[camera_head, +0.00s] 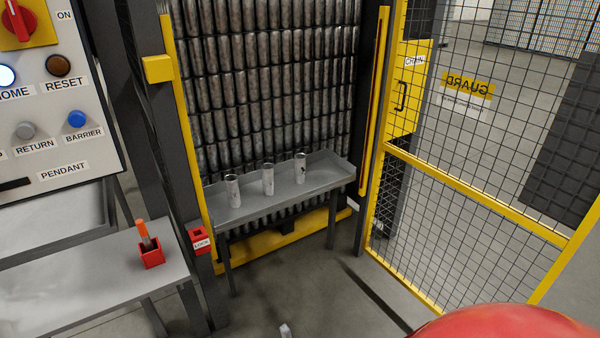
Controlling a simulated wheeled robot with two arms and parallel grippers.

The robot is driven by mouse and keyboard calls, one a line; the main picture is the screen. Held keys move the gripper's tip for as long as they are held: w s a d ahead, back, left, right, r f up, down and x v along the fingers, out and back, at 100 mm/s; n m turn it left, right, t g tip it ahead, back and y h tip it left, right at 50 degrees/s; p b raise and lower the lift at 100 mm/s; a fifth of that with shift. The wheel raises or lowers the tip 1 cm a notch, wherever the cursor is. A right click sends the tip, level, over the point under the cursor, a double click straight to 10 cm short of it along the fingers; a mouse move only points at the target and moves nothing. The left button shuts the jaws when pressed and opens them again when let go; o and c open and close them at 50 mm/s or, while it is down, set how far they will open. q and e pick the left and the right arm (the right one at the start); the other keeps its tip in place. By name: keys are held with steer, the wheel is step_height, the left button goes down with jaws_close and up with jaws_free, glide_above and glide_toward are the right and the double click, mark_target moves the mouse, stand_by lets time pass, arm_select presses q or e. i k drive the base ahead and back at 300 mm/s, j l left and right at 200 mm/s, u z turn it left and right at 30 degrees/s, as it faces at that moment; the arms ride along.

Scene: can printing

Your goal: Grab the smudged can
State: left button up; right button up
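Three light grey cans stand upright and apart in a row on a grey metal tray table (328,178) inside the open guard doorway. The right can (300,168) carries dark marks on its side. The middle can (268,180) also shows some dark specks. The left can (233,191) looks mostly plain. At this size I cannot tell for sure which one is smudged.
A yellow mesh guard door (470,195) stands open at the right. A control panel (50,120) is at the left, above a grey bench (100,275) with a red holder (152,258). Stacked cans (265,80) fill the back. Floor before the tray is mostly clear.

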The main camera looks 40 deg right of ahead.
mark_target(299, 159)
steer(key=i+z, duration=0.1)
steer(key=z, duration=0.35)
steer(key=i+l+z, duration=0.15)
steer(key=i+z, duration=0.25)
steer(key=i, duration=0.15)
steer(key=i+z, duration=0.35)
steer(key=i, duration=0.2)
